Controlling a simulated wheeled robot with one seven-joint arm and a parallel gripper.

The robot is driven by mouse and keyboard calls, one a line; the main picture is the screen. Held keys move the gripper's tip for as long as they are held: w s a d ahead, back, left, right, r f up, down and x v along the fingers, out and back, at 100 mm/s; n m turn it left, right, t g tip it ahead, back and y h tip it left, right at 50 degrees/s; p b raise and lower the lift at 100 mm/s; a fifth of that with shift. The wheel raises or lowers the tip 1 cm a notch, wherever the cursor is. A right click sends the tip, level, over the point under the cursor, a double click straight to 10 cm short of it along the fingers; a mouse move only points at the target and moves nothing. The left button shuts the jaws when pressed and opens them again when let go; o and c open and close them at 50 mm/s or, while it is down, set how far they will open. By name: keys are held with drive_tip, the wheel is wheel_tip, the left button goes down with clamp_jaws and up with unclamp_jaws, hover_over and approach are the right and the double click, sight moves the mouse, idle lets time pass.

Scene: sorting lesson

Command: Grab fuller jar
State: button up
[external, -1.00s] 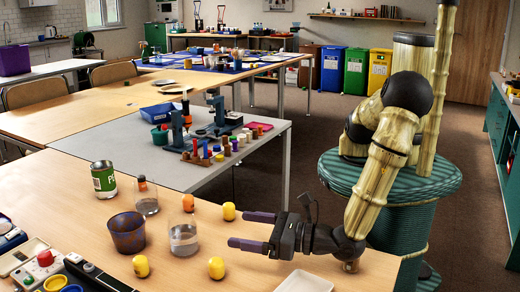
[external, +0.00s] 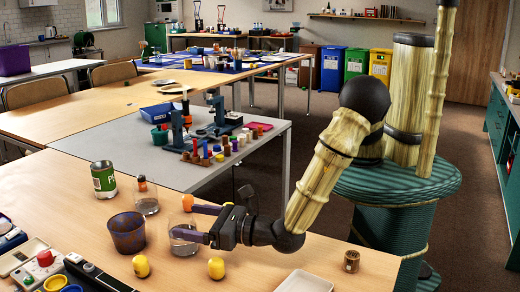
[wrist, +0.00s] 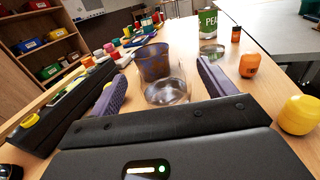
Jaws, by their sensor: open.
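A clear glass jar (external: 183,247) with clear liquid in its lower part stands on the wooden table; it also shows in the wrist view (wrist: 167,92). A second clear jar (external: 147,206) stands farther back with a shallower-looking layer of liquid; it is in the wrist view too (wrist: 211,50). My gripper (external: 186,221) is open and low over the table, its purple fingers on either side of the nearer jar. In the wrist view the jar sits between the fingers (wrist: 156,75), with gaps visible on both sides. The fingers partly hide it in the external view.
A purple tumbler (external: 127,234) stands just beyond the nearer jar. Yellow pieces (external: 141,266) (external: 216,267) and an orange one (external: 188,202) stand close around. A green can (external: 104,181) is farther back. A white tray (external: 304,283) lies at the front edge.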

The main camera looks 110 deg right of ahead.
sight(170, 216)
drive_tip(key=shift+x, duration=2.6)
drive_tip(key=shift+f, duration=0.15)
drive_tip(key=c, duration=1.2)
drive_tip(key=shift+c, duration=0.2)
drive_tip(key=shift+r, duration=0.3)
clamp_jaws()
wheel_tip(170, 216, up, 9)
drive_tip(key=shift+r+p, duration=0.2)
drive_tip(key=shift+p, duration=0.25)
